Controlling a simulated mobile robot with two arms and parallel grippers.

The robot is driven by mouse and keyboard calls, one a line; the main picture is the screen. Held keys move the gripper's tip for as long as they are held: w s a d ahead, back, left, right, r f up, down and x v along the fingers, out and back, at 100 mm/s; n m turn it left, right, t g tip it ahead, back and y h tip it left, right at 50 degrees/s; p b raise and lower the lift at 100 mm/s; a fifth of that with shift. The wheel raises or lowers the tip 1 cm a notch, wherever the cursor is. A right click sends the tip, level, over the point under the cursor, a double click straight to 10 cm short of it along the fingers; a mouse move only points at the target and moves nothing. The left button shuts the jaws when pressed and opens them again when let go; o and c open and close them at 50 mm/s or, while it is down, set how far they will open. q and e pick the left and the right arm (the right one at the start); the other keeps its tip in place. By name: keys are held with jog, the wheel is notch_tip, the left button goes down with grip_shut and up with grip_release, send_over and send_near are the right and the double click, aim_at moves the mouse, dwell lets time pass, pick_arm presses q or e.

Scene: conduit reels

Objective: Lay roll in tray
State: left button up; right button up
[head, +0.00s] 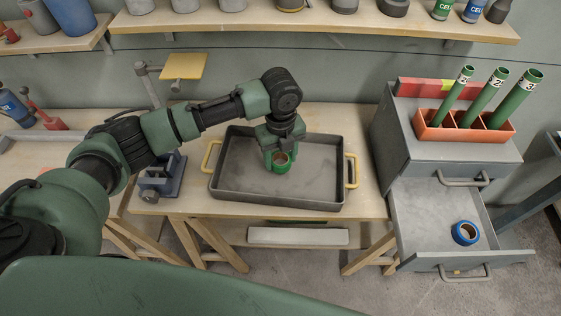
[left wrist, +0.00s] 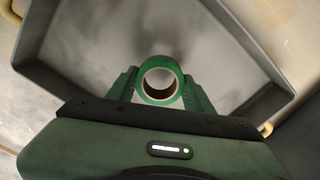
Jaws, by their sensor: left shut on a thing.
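A green roll (head: 281,161) with a tan core is held by my left gripper (head: 280,150), over the grey tray (head: 230,193) with yellow handles. In the left wrist view the green roll (left wrist: 160,81) sits between the two green fingers of the left gripper (left wrist: 160,90), with the tray (left wrist: 60,80) beneath it. I cannot tell whether the roll touches the tray floor. A blue roll (head: 465,233) lies in the open drawer (head: 430,215) at the right. My right gripper is not in view.
The tray stands on a wooden workbench (head: 350,207). A blue-grey vise (head: 160,178) is left of it. At the right, a grey drawer cabinet (head: 405,155) carries an orange holder (head: 450,133) with green tubes. A shelf (head: 330,25) with cans runs along the back.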

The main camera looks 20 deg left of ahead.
pick_arm(q)
jog(key=shift+f, duration=1.4)
jog(key=shift+f, duration=0.1)
jog(key=o, duration=1.1)
notch_tip(320, 180, up, 12)
jog(key=shift+r+b, duration=0.15)
jog(key=shift+b, duration=0.55)
jog(key=shift+s, duration=0.1)
